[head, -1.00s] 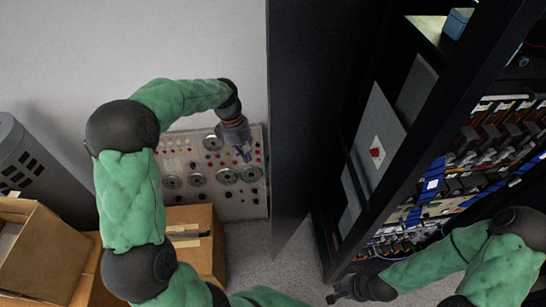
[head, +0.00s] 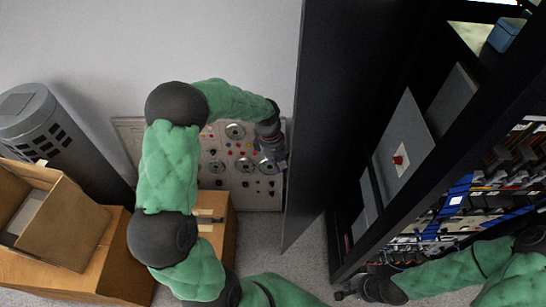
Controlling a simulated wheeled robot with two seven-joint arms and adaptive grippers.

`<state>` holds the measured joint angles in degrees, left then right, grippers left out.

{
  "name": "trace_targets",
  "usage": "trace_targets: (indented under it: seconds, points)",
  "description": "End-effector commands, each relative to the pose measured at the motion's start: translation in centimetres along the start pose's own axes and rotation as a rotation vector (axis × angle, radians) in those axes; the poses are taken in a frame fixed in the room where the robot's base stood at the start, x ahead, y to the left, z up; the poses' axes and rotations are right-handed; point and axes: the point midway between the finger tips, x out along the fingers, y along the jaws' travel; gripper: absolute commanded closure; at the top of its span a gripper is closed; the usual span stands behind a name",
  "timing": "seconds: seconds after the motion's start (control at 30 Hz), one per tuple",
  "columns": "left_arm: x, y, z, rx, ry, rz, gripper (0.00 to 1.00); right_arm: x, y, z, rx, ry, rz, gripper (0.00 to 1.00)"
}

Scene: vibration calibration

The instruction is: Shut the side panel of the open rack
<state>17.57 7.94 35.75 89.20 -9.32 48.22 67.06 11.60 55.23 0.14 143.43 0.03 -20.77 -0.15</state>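The open side panel (head: 325,110) is a tall, dark, flat sheet standing out from the left side of the black rack (head: 412,185). A gap shows between its lower free edge and the rack. My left gripper (head: 277,163) hangs just left of the panel's outer face, very close to it; I cannot tell whether they touch. Its fingers are small and dark, so their opening is unclear. My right gripper (head: 346,294) is low in the picture, by the rack's lower front corner, with no object visible in it. Its finger opening is also unclear.
A board with dials and knobs (head: 232,188) stands against the wall behind my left arm. Cardboard boxes (head: 85,255) and a grey cylinder (head: 50,130) fill the left side. Bare floor (head: 300,262) shows below the panel. A blue box (head: 505,35) sits high on the rack.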

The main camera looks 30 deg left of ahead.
Motion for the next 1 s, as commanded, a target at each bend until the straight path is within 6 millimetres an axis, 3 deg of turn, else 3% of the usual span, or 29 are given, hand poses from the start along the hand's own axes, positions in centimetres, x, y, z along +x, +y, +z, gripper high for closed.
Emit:
trace_targets:
  seconds: [0.2,0.77,1.0]
  points:
    - [0.4,0.0,1.8,0.001,0.000,-0.002,1.00,-0.3,-0.1,0.0,0.000,0.000,0.000,1.00]
    - [0.6,-0.1,2.5,-0.006,-0.001,-0.001,1.00,-0.3,-0.1,0.0,0.000,0.000,0.000,1.00]
    - [1.4,0.3,5.5,-0.045,-0.002,0.009,1.00,-0.3,-0.1,0.0,0.000,0.000,0.000,1.00]
